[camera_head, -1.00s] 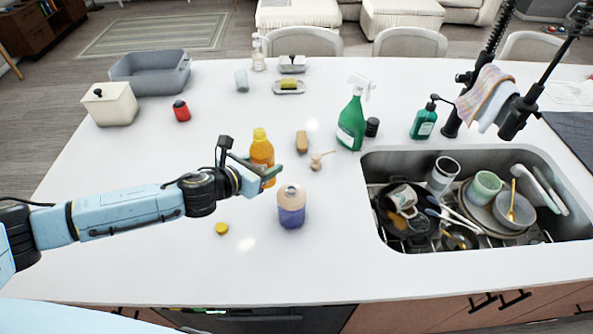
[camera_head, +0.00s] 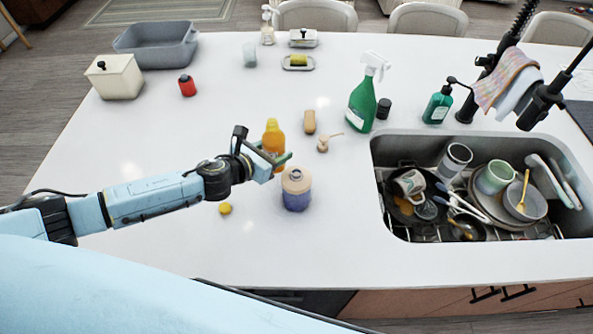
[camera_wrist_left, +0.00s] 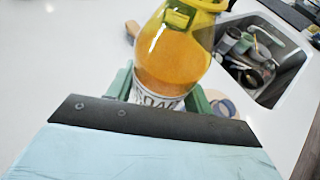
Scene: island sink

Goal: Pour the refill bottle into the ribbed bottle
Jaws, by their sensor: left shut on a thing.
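The orange refill bottle (camera_head: 273,138) is held by my left gripper (camera_head: 269,160), with its yellow top upward. In the left wrist view the refill bottle (camera_wrist_left: 172,50) stands between the green fingers, its white label partly hidden behind the gripper body. The ribbed bottle (camera_head: 296,192), bluish purple with a beige top, stands on the counter just right of and nearer than the refill bottle. The two bottles look apart. I cannot tell whether the ribbed bottle's mouth is open. A small yellow cap (camera_head: 225,208) lies on the counter left of it. My right gripper is out of view.
A sink (camera_head: 465,190) with dishes lies right. A green spray bottle (camera_head: 363,105), a wooden brush (camera_head: 309,122) and a small wooden tool (camera_head: 323,145) stand or lie behind the bottles. The left counter area is mostly clear.

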